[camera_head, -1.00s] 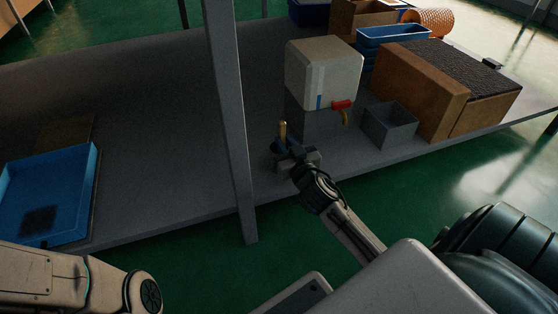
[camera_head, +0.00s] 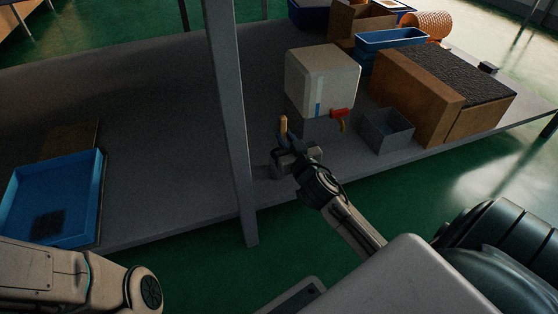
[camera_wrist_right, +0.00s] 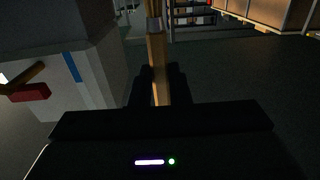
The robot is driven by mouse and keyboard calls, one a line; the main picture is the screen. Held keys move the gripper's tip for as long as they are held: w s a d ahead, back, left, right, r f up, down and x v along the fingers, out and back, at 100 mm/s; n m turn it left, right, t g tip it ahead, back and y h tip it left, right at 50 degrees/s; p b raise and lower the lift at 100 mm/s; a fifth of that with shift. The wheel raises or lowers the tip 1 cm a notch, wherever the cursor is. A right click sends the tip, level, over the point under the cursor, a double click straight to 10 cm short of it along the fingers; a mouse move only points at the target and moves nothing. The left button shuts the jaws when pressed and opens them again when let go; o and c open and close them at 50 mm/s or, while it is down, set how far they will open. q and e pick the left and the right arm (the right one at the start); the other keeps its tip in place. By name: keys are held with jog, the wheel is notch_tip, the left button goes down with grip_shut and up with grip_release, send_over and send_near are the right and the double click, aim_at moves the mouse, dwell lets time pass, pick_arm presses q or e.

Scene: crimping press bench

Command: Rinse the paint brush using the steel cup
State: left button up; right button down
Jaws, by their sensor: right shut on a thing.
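The paint brush (camera_head: 283,125) stands about upright in my right gripper (camera_head: 284,148); its top end shows above the jaws in the head view. In the right wrist view its wooden handle (camera_wrist_right: 157,65) runs up between the dark fingers to a metal band. My right gripper is shut on that handle, near the bench's front edge. A small grey round shape (camera_head: 275,170), perhaps the steel cup, shows just left of and below the gripper, mostly hidden by it. I cannot tell whether they touch. My left gripper is out of view; only my left arm shows at lower left.
A grey open bin (camera_head: 387,138) and brown box (camera_head: 416,100) are right. A grey post (camera_head: 232,120) stands left; a blue tray (camera_head: 90,190) lies far left.

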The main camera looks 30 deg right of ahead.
aim_at(284, 122)
jog(key=shift+r+p, duration=2.05)
jog(key=shift+r, duration=0.45)
jog(key=shift+f, duration=0.1)
